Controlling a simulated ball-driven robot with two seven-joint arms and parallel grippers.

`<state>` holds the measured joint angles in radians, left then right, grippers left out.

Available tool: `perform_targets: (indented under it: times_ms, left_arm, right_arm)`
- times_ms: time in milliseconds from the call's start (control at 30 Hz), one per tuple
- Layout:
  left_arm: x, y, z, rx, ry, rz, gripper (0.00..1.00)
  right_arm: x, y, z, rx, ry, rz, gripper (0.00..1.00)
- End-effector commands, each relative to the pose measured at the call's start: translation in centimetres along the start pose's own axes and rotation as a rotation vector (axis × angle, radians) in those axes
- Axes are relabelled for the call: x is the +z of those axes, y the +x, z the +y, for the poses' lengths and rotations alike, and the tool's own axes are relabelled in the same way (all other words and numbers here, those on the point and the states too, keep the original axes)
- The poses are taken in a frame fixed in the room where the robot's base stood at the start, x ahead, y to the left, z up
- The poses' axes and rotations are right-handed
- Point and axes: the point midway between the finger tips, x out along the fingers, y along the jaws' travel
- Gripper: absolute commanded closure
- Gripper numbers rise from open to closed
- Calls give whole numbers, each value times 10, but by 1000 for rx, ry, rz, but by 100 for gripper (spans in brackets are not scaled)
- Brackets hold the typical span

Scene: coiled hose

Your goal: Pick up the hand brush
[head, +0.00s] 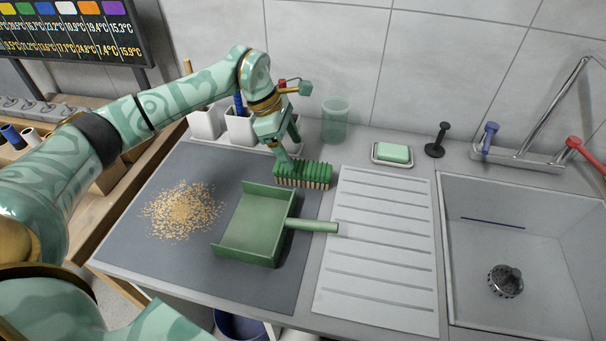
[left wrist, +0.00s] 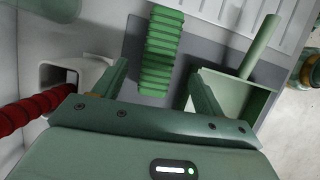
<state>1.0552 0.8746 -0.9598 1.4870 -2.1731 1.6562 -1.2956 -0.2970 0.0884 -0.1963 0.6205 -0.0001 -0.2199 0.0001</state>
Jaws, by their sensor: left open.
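The hand brush (head: 303,175) is green and ribbed on top, with pale bristles showing along its lower side. It lies at the back right of the dark grey mat, just behind the green dustpan (head: 256,228). My left gripper (head: 288,148) is above the brush's left end, pointing down, open and empty. In the left wrist view, the brush (left wrist: 160,48) appears between the two spread fingers of the gripper (left wrist: 158,72), with a gap on each side. The dustpan (left wrist: 232,97) is beyond the right finger there. My right gripper is not in view.
White holders (head: 240,128) stand close behind my left gripper, and a clear green tumbler (head: 335,120) stands by the wall. Crumbs (head: 182,209) lie left of the dustpan. A ribbed drainboard (head: 378,250), soap dish (head: 392,154) and sink (head: 510,245) are to the right.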

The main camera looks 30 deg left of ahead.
Motion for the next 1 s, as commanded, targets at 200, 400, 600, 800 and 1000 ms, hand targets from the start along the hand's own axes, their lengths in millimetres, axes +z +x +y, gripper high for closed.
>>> perform_targets:
  times_ms: [200, 400, 600, 800, 1000]
  left_arm:
    - [1, 29, 0, 0, 0, -2, 29]
    - [-1, 46, 0, -2, -1, -1, 29]
    - [-3, 79, 2, -2, -1, -3, 29]
    - [-3, 83, 2, 2, 0, -2, 29]
    - [-3, 82, 2, 1, 0, -2, 68]
  right_arm:
    - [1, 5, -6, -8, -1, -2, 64]
    - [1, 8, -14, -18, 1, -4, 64]
    - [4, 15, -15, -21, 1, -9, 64]
    - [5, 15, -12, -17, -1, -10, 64]
    - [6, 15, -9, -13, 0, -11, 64]
